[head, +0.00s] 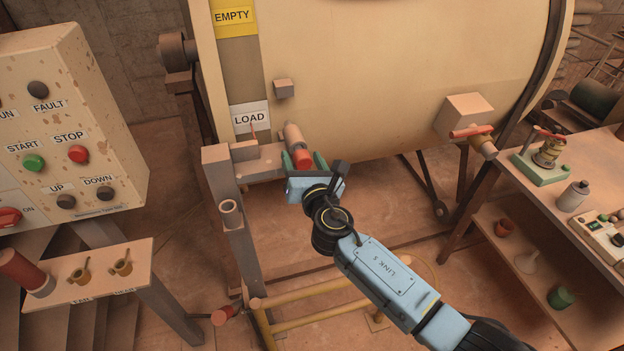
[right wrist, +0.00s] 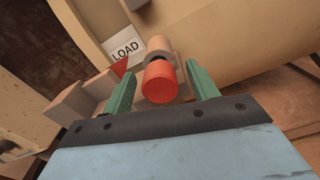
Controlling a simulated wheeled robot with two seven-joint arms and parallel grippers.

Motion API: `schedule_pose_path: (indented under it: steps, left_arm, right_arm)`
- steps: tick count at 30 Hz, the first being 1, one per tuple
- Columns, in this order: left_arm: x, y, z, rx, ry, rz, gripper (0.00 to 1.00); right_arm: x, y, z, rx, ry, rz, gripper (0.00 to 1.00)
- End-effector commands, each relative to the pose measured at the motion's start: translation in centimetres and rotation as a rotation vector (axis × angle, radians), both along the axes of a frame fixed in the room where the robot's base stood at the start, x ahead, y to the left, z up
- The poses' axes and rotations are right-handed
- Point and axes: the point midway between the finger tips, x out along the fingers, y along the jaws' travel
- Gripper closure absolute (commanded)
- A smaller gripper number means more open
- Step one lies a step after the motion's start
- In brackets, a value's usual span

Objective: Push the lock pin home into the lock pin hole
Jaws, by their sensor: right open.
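The lock pin has a red end (head: 301,158) and points away from me toward the drum. My right gripper (head: 303,164) is open. Its green fingers stand on either side of the red end, with gaps visible in the right wrist view (right wrist: 163,80). The lock pin hole is not visible; I cannot tell how deep the pin sits. My left gripper is not in view.
The cream drum (head: 370,70) fills the back, with a LOAD label (head: 249,117) left of the pin. A grey post (head: 232,215) stands close left of the gripper. A control panel (head: 70,120) is at left, a cluttered bench (head: 545,195) at right.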

Motion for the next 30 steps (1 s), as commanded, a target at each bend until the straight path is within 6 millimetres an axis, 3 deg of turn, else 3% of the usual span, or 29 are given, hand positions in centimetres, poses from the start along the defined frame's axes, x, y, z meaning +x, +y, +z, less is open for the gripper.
schedule_pose_path:
  steps: [16, 21, 30]
  left_arm:
    - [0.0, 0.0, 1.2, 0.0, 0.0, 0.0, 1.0]
    - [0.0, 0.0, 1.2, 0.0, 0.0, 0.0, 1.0]
    - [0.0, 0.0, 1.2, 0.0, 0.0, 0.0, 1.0]
  right_arm:
    - [-9.8, -3.1, 0.1, 0.0, 0.0, 0.002, 0.41]
    - [-11.3, -3.6, 0.2, 0.001, -0.002, 0.003, 0.41]
    - [-11.7, -3.7, 0.2, 0.001, -0.002, 0.001, 0.41]
